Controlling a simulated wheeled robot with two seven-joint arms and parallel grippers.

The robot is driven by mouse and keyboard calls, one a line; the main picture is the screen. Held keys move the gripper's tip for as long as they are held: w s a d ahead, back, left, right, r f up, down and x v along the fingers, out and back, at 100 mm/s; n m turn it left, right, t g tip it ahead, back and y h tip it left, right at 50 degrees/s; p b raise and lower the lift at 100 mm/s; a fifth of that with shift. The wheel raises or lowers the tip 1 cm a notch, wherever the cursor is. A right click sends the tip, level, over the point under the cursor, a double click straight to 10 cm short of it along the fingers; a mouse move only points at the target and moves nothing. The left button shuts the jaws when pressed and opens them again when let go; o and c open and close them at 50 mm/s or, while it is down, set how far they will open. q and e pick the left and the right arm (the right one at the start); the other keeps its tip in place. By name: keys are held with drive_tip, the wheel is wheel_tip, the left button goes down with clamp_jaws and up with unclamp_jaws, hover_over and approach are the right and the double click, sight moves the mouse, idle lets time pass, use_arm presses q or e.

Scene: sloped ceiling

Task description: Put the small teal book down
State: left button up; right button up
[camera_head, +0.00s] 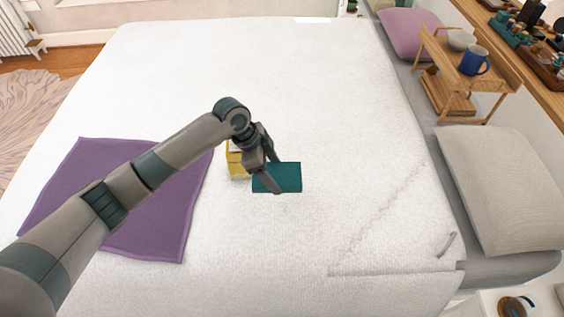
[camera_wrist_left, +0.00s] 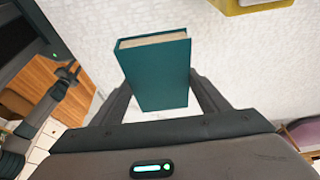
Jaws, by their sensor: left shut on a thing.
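The small teal book (camera_head: 284,178) is in the jaws of my left gripper (camera_head: 276,175), over the middle of the white bed (camera_head: 300,80). In the left wrist view the teal book (camera_wrist_left: 157,75) stands between the two fingers of my left gripper (camera_wrist_left: 160,95), with its cover and pale page edge showing. The gripper is shut on it. I cannot tell whether the book touches the bed. My right gripper is not in view.
A yellow object (camera_head: 236,162) is beside the book, partly behind my gripper. A purple cloth (camera_head: 160,210) lies on the bed at left. A grey pillow (camera_head: 505,185) and a wooden tray table (camera_head: 470,75) with a blue mug (camera_head: 474,61) are at right. The bed's front right is mostly clear.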

use_arm(q)
drive_tip(key=s+a+r+n+t+y, duration=0.2)
drive_tip(key=s+a+r+n, duration=0.1)
drive_tip(key=a+n, duration=0.6)
drive_tip(key=s+a+r+n+t+y, duration=0.2)
drive_tip(key=s+a+r+n, duration=0.2)
drive_tip(key=a+n, duration=0.4)
drive_tip(key=shift+s+a+n+t, duration=0.3)
drive_tip(key=shift+s+a+n, duration=0.15)
drive_tip(key=shift+s, duration=0.3)
drive_tip(key=shift+s, duration=0.15)
